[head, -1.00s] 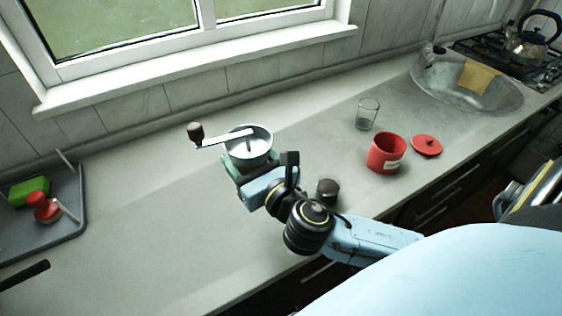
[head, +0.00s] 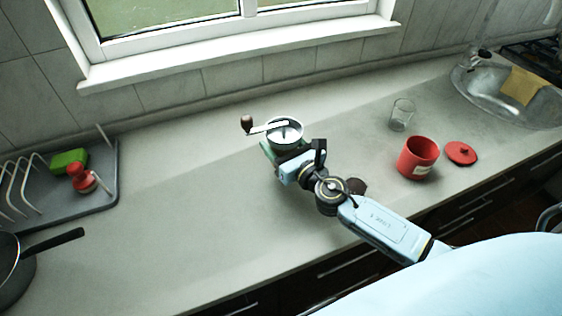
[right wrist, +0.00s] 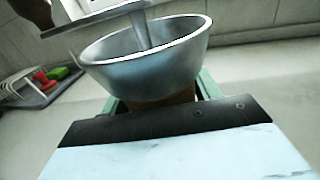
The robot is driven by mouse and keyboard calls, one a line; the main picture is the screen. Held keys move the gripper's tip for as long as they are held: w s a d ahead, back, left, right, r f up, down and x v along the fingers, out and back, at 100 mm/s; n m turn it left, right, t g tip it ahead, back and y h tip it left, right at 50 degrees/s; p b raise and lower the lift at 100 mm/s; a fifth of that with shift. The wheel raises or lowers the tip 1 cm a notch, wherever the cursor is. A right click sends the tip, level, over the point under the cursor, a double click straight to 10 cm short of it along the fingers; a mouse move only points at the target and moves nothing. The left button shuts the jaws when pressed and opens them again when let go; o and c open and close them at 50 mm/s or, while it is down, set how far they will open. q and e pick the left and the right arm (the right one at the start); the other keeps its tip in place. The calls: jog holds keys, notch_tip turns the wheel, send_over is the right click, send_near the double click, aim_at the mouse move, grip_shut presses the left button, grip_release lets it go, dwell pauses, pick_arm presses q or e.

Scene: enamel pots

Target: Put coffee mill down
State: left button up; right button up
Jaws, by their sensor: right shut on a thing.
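The coffee mill (head: 285,130) has a silver bowl top, a crank with a dark knob, and a green body. It is upright over the middle of the counter. My right gripper (head: 283,158) is shut on its body from the front right. In the right wrist view, the mill's metal bowl (right wrist: 150,62) rises just beyond the gripper (right wrist: 165,108), and green parts show on both sides. The gripper hides most of the body and its base, so I cannot tell whether the mill touches the counter. My left gripper is not in view.
The counter (head: 190,215) is clear left of the mill. A grey tray (head: 100,195) holds a green sponge and a red-topped item. A pan (head: 15,265) is at lower left. Right are a glass (head: 402,114), red canister (head: 418,158), red lid (head: 461,153) and sink (head: 505,95).

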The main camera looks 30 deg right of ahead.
aim_at(281, 154)
jog(key=shift+f+b, duration=1.5)
jog(key=shift+f, duration=0.5)
jog(key=shift+f, duration=0.2)
jog(key=o, duration=1.4)
jog(key=shift+o, duration=0.2)
jog(key=shift+r, duration=0.2)
jog(key=s, duration=0.3)
jog(key=s+d+b, duration=0.1)
jog(key=s, duration=0.7)
jog(key=shift+d+f, duration=0.15)
jog(key=shift+d, duration=0.1)
jog(key=shift+s+b, duration=0.35)
jog(key=shift+s, duration=0.1)
